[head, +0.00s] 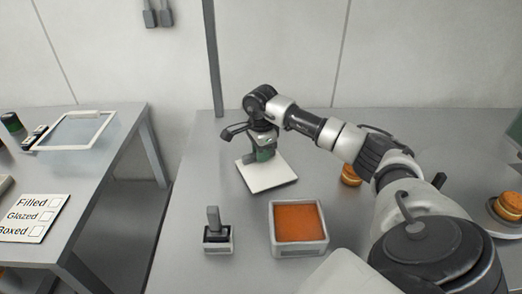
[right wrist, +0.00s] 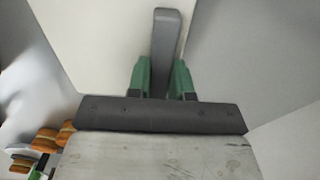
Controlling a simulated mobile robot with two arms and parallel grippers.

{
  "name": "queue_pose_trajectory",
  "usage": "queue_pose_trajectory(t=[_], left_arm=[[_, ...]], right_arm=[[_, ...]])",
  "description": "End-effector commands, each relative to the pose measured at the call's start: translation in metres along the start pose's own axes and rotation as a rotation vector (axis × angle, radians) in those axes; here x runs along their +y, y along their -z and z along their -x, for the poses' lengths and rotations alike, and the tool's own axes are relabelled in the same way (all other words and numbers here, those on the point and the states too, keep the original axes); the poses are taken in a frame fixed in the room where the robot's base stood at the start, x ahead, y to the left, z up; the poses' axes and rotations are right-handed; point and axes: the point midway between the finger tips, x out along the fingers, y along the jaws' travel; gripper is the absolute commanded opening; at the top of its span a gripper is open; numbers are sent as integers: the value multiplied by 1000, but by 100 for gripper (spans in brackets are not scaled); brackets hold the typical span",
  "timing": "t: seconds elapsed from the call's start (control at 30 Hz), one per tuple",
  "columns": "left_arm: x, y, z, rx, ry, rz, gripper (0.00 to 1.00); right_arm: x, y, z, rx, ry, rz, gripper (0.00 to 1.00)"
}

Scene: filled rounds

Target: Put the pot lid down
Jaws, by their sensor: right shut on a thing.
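The pot lid (head: 272,179) is a flat, pale square slab over the back of the middle table. My right gripper (head: 263,154) points down above it, its green fingers close to the slab. In the right wrist view the gripper (right wrist: 165,80) is shut on a dark grey upright handle (right wrist: 168,45), with the pale slab (right wrist: 110,40) behind it. I cannot tell whether the lid touches the table. The square pot (head: 298,250) has pale walls, is open on top and holds orange filling. My left gripper is not in view.
A small grey holder with a dark upright handle (head: 214,235) stands left of the pot. A filled round (head: 350,177) sits behind my right arm and another (head: 510,204) at far right. The left table holds a checklist board (head: 32,216) and a framed panel (head: 78,130).

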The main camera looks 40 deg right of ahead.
Motion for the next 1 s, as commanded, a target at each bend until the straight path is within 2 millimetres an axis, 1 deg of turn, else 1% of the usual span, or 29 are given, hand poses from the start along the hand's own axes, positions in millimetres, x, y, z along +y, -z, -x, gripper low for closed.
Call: queue_pose_trajectory(t=[0.23,0.27,0.4,0.63,0.73,0.77,0.87,1.0], left_arm=[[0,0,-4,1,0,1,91],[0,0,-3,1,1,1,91],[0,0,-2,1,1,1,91],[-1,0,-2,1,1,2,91],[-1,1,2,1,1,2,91],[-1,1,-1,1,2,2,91],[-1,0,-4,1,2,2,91],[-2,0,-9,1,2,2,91]], right_arm=[[0,0,-4,0,0,0,0],[0,0,-3,0,0,0,25],[0,0,-2,0,0,0,46],[0,0,-2,0,0,0,46],[0,0,3,-1,1,0,46],[0,0,4,-1,2,0,46],[-1,0,17,-1,4,0,46],[-1,0,46,-1,6,-1,46]])
